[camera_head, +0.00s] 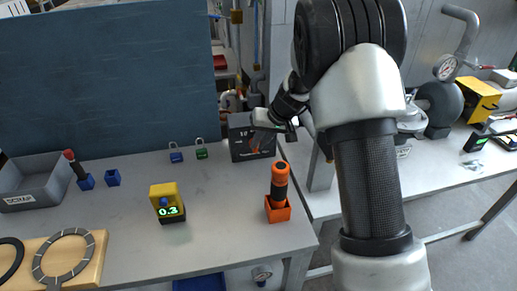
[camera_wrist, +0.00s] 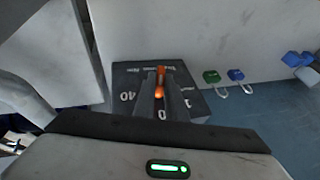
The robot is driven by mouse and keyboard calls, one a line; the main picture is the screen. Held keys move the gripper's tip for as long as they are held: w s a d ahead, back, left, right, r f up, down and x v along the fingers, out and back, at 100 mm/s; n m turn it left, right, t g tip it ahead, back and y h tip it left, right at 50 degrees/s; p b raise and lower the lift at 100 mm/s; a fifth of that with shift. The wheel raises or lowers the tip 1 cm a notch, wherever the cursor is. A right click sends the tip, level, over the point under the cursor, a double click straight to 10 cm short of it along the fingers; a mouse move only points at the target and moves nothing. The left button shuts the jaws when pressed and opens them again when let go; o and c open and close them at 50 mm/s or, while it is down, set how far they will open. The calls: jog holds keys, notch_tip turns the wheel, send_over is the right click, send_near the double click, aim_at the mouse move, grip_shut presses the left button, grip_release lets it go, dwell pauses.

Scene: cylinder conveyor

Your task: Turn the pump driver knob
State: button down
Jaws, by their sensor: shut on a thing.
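The pump driver is a dark box (camera_head: 240,149) at the back right of the grey table, against the blue panel's edge. Its top face with white scale numbers also shows in the wrist view (camera_wrist: 127,80). An orange knob (camera_wrist: 160,93) sits in the middle of that face. My gripper (camera_head: 261,141) reaches down to the box from the upper right. In the wrist view, its two fingers (camera_wrist: 161,84) are on either side of the knob and shut on it. The fingers hide part of the knob and scale.
A green padlock (camera_head: 201,152) and a blue padlock (camera_head: 175,155) stand left of the box. An orange-and-black flashlight-like tool (camera_head: 279,181) stands in an orange holder in front. A yellow meter reading 0.3 (camera_head: 166,199) and a grey scrap bin (camera_head: 38,180) are further left.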

dwell(0.3)
jog(key=c, duration=1.8)
grip_release()
jog(key=p+v, duration=0.1)
jog(key=v, duration=1.6)
jog(key=shift+d, duration=0.3)
jog(key=shift+s+r, duration=0.1)
